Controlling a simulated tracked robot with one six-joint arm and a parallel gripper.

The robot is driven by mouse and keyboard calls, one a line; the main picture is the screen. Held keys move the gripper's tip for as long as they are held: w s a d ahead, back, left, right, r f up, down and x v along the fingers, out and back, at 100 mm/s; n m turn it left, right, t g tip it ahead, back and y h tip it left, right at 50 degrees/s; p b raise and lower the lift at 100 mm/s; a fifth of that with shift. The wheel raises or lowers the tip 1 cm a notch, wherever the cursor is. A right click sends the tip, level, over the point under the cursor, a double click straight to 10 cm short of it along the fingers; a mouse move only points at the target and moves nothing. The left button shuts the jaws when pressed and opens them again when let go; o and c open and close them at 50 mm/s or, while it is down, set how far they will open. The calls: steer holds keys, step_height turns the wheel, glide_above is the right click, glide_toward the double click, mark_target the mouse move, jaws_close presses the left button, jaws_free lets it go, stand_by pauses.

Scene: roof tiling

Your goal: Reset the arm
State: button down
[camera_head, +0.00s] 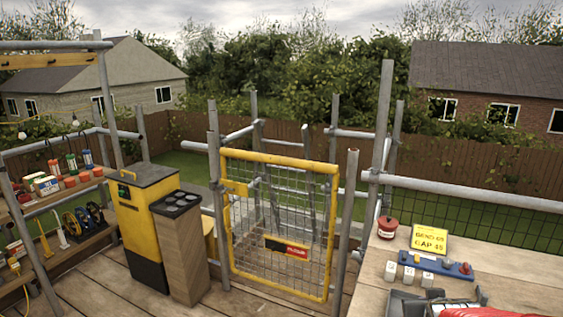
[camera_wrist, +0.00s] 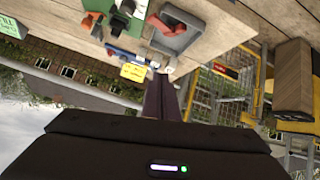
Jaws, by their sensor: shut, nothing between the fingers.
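My gripper (camera_wrist: 161,80) shows in the wrist view, its two dark fingers together with nothing between them. The dark wrist housing with a small lit strip fills the bottom of that view. The wrist picture is upside down, with sky at the lower left. The fingers point toward the wooden bench (camera_wrist: 215,45), near its edge and a yellow sign (camera_wrist: 133,72). I cannot tell the exact gap between fingers and bench. In the head view my gripper does not show. The bench (camera_head: 520,275) is at the lower right there, with the yellow sign (camera_head: 429,239).
On the bench are a blue rail with blocks (camera_head: 436,266), a red round tin (camera_head: 388,227) and a grey tray (camera_wrist: 180,30). A yellow mesh gate (camera_head: 280,225) stands mid-view. A yellow-black cabinet (camera_head: 140,225) and tool shelves (camera_head: 75,230) are left. Scaffold poles surround the deck.

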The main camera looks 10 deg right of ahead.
steer(key=s+a+r+n+g+y, duration=0.1)
steer(key=s+a+r+y, duration=0.1)
steer(key=s+a, duration=0.5)
steer(key=s+a+r+n+g+y, duration=0.1)
steer(key=s+a+r, duration=0.3)
steer(key=a, duration=1.2)
steer(key=s+g+y, duration=0.1)
steer(key=s, duration=0.3)
steer(key=shift+s+r+n+g+y, duration=0.25)
steer(key=shift+n+g+y, duration=0.05)
steer(key=shift+n+y, duration=0.1)
